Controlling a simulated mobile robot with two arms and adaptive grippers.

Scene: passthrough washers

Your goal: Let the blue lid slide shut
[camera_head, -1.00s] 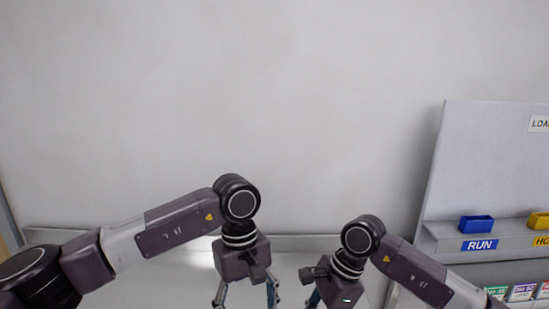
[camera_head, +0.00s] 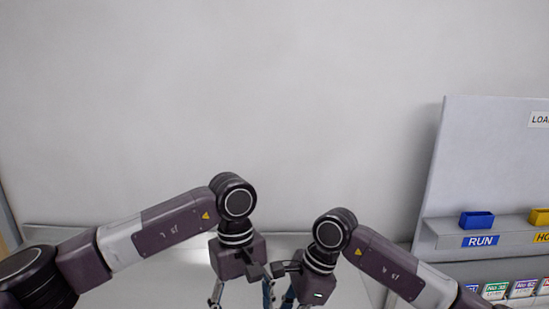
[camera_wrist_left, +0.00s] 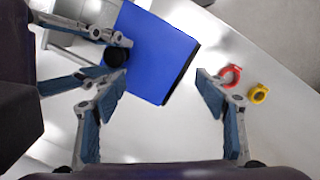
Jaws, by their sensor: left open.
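The blue lid (camera_wrist_left: 160,52) lies flat near the top middle of the left wrist view, with a black knob (camera_wrist_left: 116,56) at its left side. My left gripper (camera_wrist_left: 162,85) is open and empty above its near part, one finger each side. My right gripper reaches in from the upper left of that view, its pads on either side of the knob and seemingly closed on it. In the head view the lid is out of sight, and the fingertips of both my left and right grippers are cut off at the bottom edge.
A red ring (camera_wrist_left: 230,75) and a yellow ring (camera_wrist_left: 258,94) lie on the white table right of the lid. A grey rack with a blue bin (camera_head: 477,220) and a yellow bin (camera_head: 540,217) stands at the right. My two wrists are close together.

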